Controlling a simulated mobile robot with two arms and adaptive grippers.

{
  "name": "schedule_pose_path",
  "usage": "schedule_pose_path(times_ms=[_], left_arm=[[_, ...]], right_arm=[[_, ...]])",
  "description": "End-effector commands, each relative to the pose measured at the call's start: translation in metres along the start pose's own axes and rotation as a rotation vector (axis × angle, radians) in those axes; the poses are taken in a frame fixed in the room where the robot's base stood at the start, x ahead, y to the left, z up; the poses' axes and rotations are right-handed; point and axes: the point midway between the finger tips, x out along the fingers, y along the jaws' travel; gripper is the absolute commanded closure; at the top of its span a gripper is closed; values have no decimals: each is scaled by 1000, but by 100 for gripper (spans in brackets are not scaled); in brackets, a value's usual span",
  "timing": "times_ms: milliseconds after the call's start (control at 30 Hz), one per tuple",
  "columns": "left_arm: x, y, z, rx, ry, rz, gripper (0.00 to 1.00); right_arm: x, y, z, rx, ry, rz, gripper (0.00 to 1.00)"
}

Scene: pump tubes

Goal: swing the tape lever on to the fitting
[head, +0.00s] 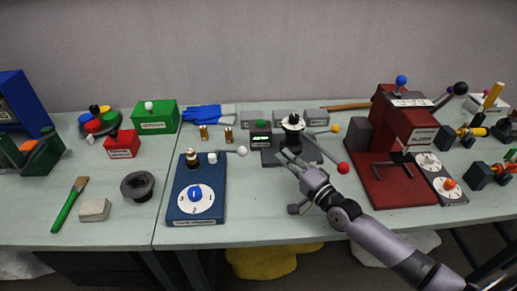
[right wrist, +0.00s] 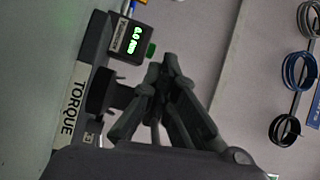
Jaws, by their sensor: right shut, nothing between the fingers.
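A blue station (head: 208,206) with a white dial and blue knob stands left of centre in the head view. A brass fitting with a dark top (head: 192,159) stands on it, and a lever with a pale ball (head: 242,151) points right, its ball clear of the fitting. The lever's label is too small to read, so I cannot tell for sure it is the tape lever. My right gripper (head: 284,158) is shut and empty at the front of the torque station, apart from the pale-ball lever; its fingers (right wrist: 160,75) also meet in the right wrist view. My left gripper is out of view.
The torque station (head: 270,157) has a green readout (right wrist: 138,40), a dark upright part (head: 293,122) and levers with red (head: 343,168) and yellow (head: 336,128) balls. A dark red press (head: 400,185) stands right. The bench front between blue station and my right arm is clear.

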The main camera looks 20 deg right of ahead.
Motion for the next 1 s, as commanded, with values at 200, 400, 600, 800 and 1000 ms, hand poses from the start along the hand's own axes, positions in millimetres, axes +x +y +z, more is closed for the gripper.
schedule_pose_path(times_ms=[200,400,600,800,1000], left_arm=[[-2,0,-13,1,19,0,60],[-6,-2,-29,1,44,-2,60],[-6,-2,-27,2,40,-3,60],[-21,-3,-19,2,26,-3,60],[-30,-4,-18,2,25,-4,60]], right_arm=[[18,-1,0,0,1,-2,100],[55,-2,0,-1,0,-3,100],[88,-1,0,-2,0,-1,100],[95,-3,17,5,-4,4,100],[88,-2,34,1,-1,1,100]])
